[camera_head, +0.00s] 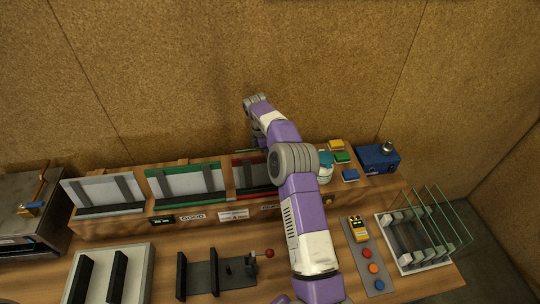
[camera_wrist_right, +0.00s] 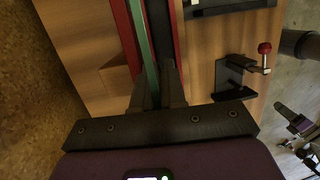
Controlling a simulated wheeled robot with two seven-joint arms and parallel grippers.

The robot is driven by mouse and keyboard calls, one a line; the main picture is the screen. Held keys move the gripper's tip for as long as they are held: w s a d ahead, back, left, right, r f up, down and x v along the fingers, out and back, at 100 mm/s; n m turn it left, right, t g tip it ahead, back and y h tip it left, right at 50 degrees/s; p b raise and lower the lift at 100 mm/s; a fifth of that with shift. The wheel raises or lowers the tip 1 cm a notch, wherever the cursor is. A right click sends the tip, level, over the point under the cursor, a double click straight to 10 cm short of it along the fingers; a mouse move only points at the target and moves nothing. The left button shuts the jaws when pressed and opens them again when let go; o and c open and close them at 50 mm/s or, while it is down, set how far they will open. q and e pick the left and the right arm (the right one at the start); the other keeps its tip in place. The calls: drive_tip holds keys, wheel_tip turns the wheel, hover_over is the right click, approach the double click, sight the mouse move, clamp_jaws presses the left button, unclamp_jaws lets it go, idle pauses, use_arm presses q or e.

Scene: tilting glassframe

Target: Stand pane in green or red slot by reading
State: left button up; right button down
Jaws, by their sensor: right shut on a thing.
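My right gripper (camera_wrist_right: 157,95) is shut on the edge of a glass pane, which shows as a green strip (camera_wrist_right: 143,45) in the right wrist view. The pane lies between the red edges of the red slot (camera_wrist_right: 122,40); I cannot tell whether it is seated. In the head view my right arm hides its gripper and much of the red slot (camera_head: 250,188). The green slot (camera_head: 187,181) stands just left of it, with a pale backing and dark ledge. A small dark display (camera_head: 162,219) sits on the front, its reading too small to tell. My left gripper is not in view.
A rack of upright glass panes (camera_head: 403,265) stands at the right. A yellow meter (camera_head: 357,229) and a panel with coloured buttons (camera_head: 367,254) lie beside my arm. A dark fixture with a red knob (camera_head: 269,253) and a grey slotted base (camera_head: 138,278) stand in front.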

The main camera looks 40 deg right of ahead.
drive_tip(key=shift+f, duration=0.1)
drive_tip(key=c, duration=1.4)
unclamp_jaws()
drive_tip(key=shift+c, duration=0.2)
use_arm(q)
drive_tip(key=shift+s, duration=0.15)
use_arm(e)
drive_tip(key=o, duration=0.3)
drive_tip(key=shift+s, duration=0.2)
drive_tip(key=shift+o, duration=0.2)
drive_tip(key=shift+w, duration=0.1)
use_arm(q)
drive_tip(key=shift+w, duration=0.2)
use_arm(e)
drive_tip(key=v, duration=0.5)
drive_tip(key=shift+w+a+r, duration=0.1)
drive_tip(key=shift+w+r, duration=0.05)
drive_tip(key=shift+r, duration=0.15)
drive_tip(key=shift+s+v, duration=0.25)
drive_tip(key=shift+v, duration=0.7)
